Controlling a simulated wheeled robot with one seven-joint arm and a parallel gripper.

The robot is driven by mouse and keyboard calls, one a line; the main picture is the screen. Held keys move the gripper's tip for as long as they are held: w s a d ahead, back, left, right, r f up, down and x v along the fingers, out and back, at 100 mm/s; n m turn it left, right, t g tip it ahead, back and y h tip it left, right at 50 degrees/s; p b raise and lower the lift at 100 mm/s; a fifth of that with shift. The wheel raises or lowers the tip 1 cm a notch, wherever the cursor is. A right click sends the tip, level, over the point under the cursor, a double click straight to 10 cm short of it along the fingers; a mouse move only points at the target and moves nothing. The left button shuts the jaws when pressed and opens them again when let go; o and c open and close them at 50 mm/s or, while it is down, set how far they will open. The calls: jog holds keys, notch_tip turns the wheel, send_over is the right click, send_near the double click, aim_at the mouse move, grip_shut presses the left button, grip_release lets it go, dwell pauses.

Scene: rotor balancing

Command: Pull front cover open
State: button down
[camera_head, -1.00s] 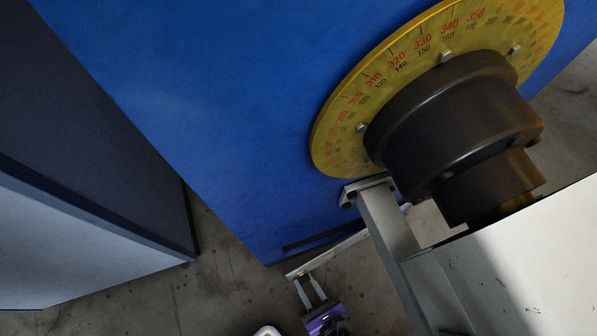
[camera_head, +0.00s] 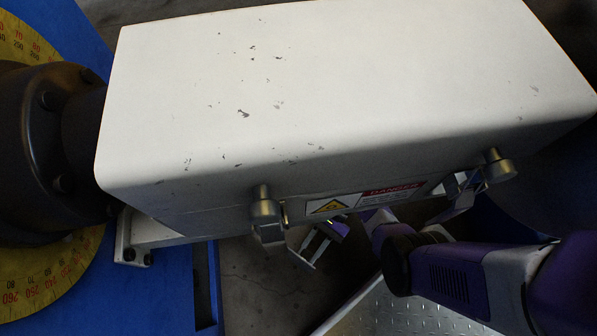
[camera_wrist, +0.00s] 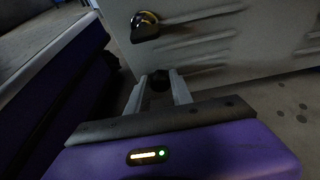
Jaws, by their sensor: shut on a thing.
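The front cover (camera_head: 330,110) is a pale, scuffed box-shaped guard with a yellow and red danger label on its lower face. It looks closed over the shaft. My gripper (camera_head: 306,246) is below its lower edge, mostly hidden by the cover, with its fingers at a thin grey handle bar. In the wrist view, my gripper's fingers (camera_wrist: 161,92) are at a grey ribbed panel (camera_wrist: 225,45) with a small dark round part (camera_wrist: 160,78) between them. What they hold is hard to make out; it seems to be the cover's handle.
The dark hub (camera_head: 35,140) and yellow dial (camera_head: 40,275) stand at left against the blue machine body (camera_head: 160,295). A metal tread plate (camera_head: 390,312) lies below my arm.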

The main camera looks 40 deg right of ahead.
jog(key=shift+w+d+n+g, duration=0.2)
jog(key=shift+w+d+g, duration=0.05)
jog(key=shift+d, duration=0.3)
jog(key=shift+w+d+n+g, duration=0.2)
jog(key=shift+d+g, duration=0.05)
jog(key=shift+d, duration=0.3)
jog(key=c, duration=1.1)
grip_release()
jog(key=shift+c, duration=0.2)
jog(key=v, duration=0.7)
jog(key=shift+d+r, duration=0.15)
jog(key=shift+d, duration=0.05)
jog(key=shift+w, duration=0.1)
